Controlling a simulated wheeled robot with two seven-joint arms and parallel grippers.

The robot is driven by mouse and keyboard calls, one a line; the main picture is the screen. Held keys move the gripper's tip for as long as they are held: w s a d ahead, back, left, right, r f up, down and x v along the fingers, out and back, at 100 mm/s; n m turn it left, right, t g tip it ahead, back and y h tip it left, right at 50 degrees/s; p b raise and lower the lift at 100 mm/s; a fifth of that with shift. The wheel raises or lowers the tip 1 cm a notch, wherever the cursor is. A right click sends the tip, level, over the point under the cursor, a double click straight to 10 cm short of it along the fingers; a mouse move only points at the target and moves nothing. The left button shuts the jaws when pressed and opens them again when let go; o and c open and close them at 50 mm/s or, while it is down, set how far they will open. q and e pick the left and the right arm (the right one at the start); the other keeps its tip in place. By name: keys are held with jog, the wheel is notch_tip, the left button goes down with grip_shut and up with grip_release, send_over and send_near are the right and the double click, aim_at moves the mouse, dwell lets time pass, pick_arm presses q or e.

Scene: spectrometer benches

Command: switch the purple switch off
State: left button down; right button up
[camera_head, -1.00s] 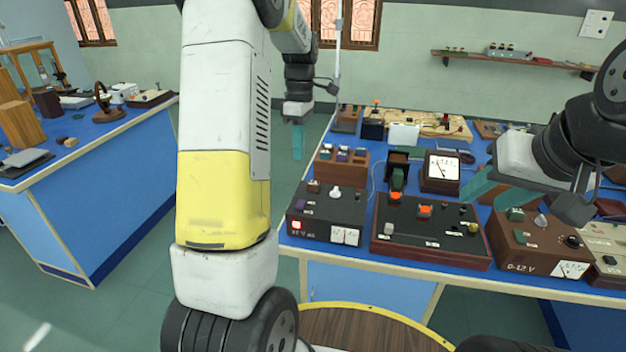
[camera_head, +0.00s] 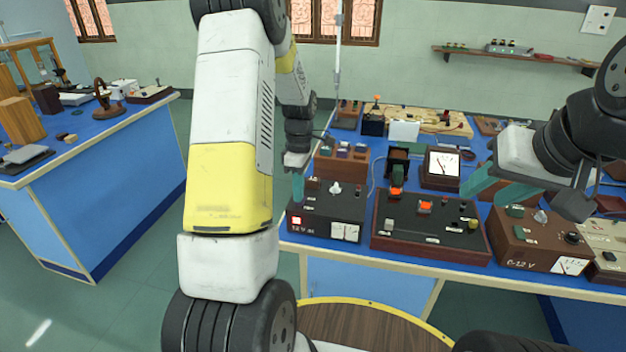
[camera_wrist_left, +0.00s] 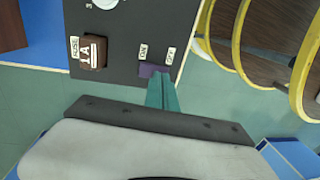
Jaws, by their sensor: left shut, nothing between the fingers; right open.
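The purple switch (camera_wrist_left: 147,71) shows as a small purple patch in the left wrist view, on a black box's top panel beside "ON" (camera_wrist_left: 143,54) and "OFF" (camera_wrist_left: 169,57) labels. My left gripper (camera_wrist_left: 160,80) is shut and empty, its teal fingertips right at the switch and partly covering it. I cannot tell whether they touch. In the head view my left gripper (camera_head: 298,188) is at the left end of the black power box (camera_head: 345,208), hiding the switch. A red lamp (camera_head: 297,220) glows on the box's front. My right gripper (camera_head: 495,187) is open and empty.
A wooden block with coloured buttons (camera_head: 342,160) stands behind the box. A black-topped panel (camera_head: 430,228) with orange switches is to its right, then a brown 0-12 V box (camera_head: 535,238). A brown fuse cap (camera_wrist_left: 93,51) and white knob (camera_head: 335,188) share the box top.

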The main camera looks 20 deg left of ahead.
pick_arm(q)
jog(key=shift+s+f, duration=0.6)
jog(key=shift+f, duration=0.05)
jog(key=shift+w, duration=0.2)
jog(key=shift+w+r, duration=0.2)
jog(key=shift+w, duration=0.4)
jog(key=shift+w+a+r, duration=0.1)
jog(key=shift+w+r, duration=0.15)
jog(key=shift+r, duration=0.25)
notch_tip(320, 180, up, 14)
jog(key=shift+w+f, duration=0.2)
jog(key=shift+w, duration=0.25)
jog(key=shift+w+d+r, duration=0.1)
jog(key=shift+d, duration=0.3)
